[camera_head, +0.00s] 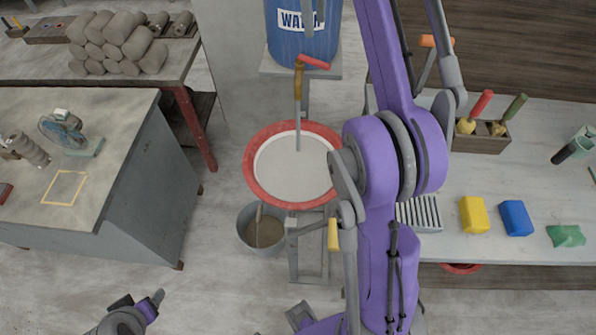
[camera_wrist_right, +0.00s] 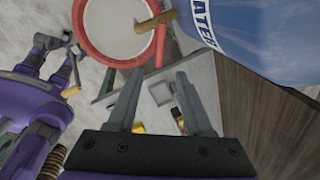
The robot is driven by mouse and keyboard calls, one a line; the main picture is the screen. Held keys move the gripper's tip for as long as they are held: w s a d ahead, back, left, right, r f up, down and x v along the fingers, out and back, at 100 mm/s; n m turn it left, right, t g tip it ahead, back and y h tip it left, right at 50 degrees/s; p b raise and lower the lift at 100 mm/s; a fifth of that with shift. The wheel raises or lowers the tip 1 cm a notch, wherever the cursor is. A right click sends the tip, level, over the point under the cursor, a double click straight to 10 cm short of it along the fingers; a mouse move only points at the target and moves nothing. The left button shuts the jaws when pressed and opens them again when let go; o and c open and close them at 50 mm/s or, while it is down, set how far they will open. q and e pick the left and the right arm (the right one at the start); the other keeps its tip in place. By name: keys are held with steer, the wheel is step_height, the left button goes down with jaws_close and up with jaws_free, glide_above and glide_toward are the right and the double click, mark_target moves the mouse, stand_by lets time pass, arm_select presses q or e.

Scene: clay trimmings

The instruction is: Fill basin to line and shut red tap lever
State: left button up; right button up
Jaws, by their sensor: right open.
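The basin (camera_head: 250,175) has a red rim and a pale surface inside; I cannot make out a fill line. Its rim also shows in the wrist view (camera_wrist_right: 82,32). Above it, the brass tap (camera_head: 298,82) comes from the blue water barrel (camera_head: 290,45), with its red lever (camera_head: 315,62) pointing right. A thin grey stream (camera_head: 298,125) runs from the tap into the basin. My right gripper (camera_wrist_right: 160,95) is open and empty, its fingers apart, near the barrel and aimed towards the basin side.
A grey bucket (camera_head: 243,235) stands below the basin. A worktable (camera_head: 500,170) on the right holds a yellow block (camera_head: 473,214), a blue block (camera_head: 516,218) and a wooden tool box (camera_head: 480,142). A grey bench (camera_head: 110,190) stands at the left.

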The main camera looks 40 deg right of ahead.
steer(key=shift+c, duration=0.2)
steer(key=c, duration=0.5)
steer(key=shift+a+f+n, duration=0.2)
steer(key=shift+f+n, duration=0.1)
steer(key=shift+f, duration=0.05)
steer(key=shift+c, duration=1.1)
steer(key=a+f+n+h+b, duration=0.1)
steer(key=a+f+n+h, duration=0.1)
steer(key=n, duration=0.1)
steer(key=s+a+f+n+h+b, duration=0.1)
steer(key=a+f+n+h, duration=0.1)
steer(key=f+n, duration=0.1)
steer(key=s+a+f+n+h+b, duration=0.1)
steer(key=a+f+n+h, duration=0.1)
steer(key=n, duration=0.1)
steer(key=shift+f+h+b, duration=0.2)
steer(key=shift+h+b, duration=0.1)
steer(key=shift+b, duration=0.05)
jaws_close()
steer(key=n+t+h+b, duration=0.3)
steer(key=n+t+h, duration=0.2)
steer(key=n, duration=0.3)
glide_toward(318, 66)
steer(key=shift+h, duration=0.5)
steer(key=x, duration=0.7)
steer(key=shift+a+f, duration=0.1)
steer(key=shift+f, duration=0.25)
